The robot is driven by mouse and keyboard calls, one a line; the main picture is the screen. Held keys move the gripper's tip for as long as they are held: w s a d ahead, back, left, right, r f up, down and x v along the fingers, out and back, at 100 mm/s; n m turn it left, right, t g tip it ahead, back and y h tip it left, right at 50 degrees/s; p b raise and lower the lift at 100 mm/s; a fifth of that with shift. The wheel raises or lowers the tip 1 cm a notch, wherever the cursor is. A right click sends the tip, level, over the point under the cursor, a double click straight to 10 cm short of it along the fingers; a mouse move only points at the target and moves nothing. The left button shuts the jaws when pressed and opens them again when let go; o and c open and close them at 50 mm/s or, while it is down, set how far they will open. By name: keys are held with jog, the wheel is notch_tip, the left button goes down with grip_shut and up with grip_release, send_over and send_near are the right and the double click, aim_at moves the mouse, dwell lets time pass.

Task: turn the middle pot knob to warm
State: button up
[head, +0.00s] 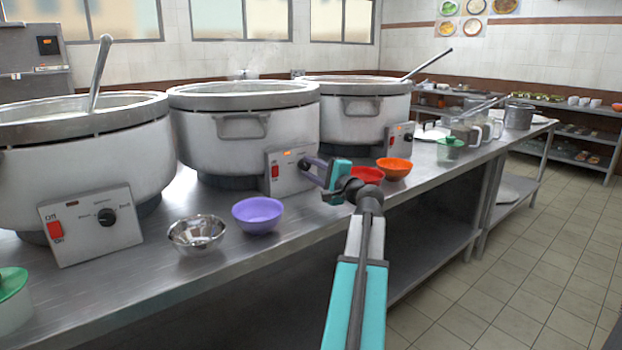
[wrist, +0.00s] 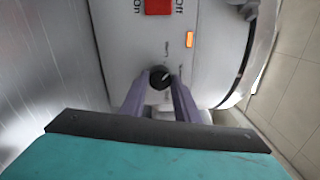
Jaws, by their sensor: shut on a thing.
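The middle pot (head: 245,125) is a large white stockpot with a grey rim, standing on the steel counter. Its control box (head: 287,170) faces me, with a red switch (head: 275,171) and a lit orange lamp (head: 291,153). My gripper (head: 310,164) is at the right part of this box, its purple fingers reaching to the knob. In the wrist view the black knob (wrist: 160,74) sits between the two fingertips, and my gripper is shut on it. A pale pointer mark shows on the knob. The labels around it are partly hidden or too small to read.
A purple bowl (head: 258,214), a metal bowl (head: 197,234), a red bowl (head: 367,174) and an orange bowl (head: 394,168) stand along the counter's front. The left pot (head: 75,145) and right pot (head: 355,115) flank the middle one. The tiled floor (head: 500,285) at right is clear.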

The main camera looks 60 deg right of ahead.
jog(key=n+b, duration=0.3)
jog(key=n, duration=0.2)
jog(key=shift+b, duration=0.3)
jog(key=o, duration=1)
jog(key=shift+o, duration=0.2)
jog(key=shift+s, duration=0.15)
jog(key=p+v, duration=0.3)
jog(key=v, duration=1)
jog(key=shift+s, duration=0.25)
